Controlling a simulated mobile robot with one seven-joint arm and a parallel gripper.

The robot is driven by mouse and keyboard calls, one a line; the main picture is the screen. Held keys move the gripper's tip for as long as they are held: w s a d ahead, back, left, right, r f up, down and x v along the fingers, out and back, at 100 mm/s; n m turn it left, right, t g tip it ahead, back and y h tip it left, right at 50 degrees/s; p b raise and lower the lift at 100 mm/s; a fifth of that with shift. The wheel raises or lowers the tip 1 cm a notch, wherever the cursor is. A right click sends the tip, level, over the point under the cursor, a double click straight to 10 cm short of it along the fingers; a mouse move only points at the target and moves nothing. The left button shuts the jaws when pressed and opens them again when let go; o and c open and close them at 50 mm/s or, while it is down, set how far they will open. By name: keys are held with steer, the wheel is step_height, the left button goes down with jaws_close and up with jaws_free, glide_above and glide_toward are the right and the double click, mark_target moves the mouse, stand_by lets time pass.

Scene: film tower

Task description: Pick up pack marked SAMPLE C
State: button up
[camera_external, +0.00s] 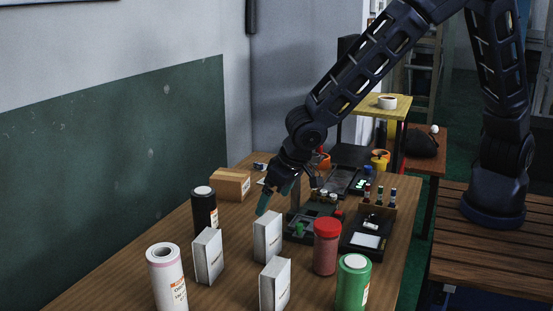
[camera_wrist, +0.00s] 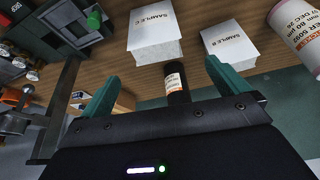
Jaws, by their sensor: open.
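A white pack (camera_external: 267,238) stands upright on the wooden table, below my gripper. In the wrist view this pack (camera_wrist: 155,38) is at the top centre, and its label appears to read SAMPLE C. A second white pack (camera_wrist: 230,43), labelled SAMPLE B, is to its right there. It seems to be the left pack (camera_external: 208,256) in the external view. A third white pack (camera_external: 274,284) stands nearer the front, its label unreadable. My gripper (camera_external: 277,200) is open and empty above the table; its teal fingers (camera_wrist: 160,76) are spread apart and clear of the packs.
A black bottle (camera_external: 204,211) and a white roll (camera_external: 166,278) stand at left. A red jar (camera_external: 326,247) and green canister (camera_external: 353,283) stand right of the packs. Dark trays (camera_external: 361,243) with small parts lie close at right. A cardboard box (camera_external: 230,184) is behind.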

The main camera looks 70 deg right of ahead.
mark_target(268, 218)
steer(key=x, duration=0.5)
steer(key=shift+s+x, duration=0.2)
steer(key=shift+x, duration=1.15)
steer(key=shift+s+x, duration=0.15)
steer(key=shift+x, duration=1.15)
steer(key=shift+d+f, duration=0.1)
steer(key=shift+d, duration=0.1)
steer(key=c, duration=1.3)
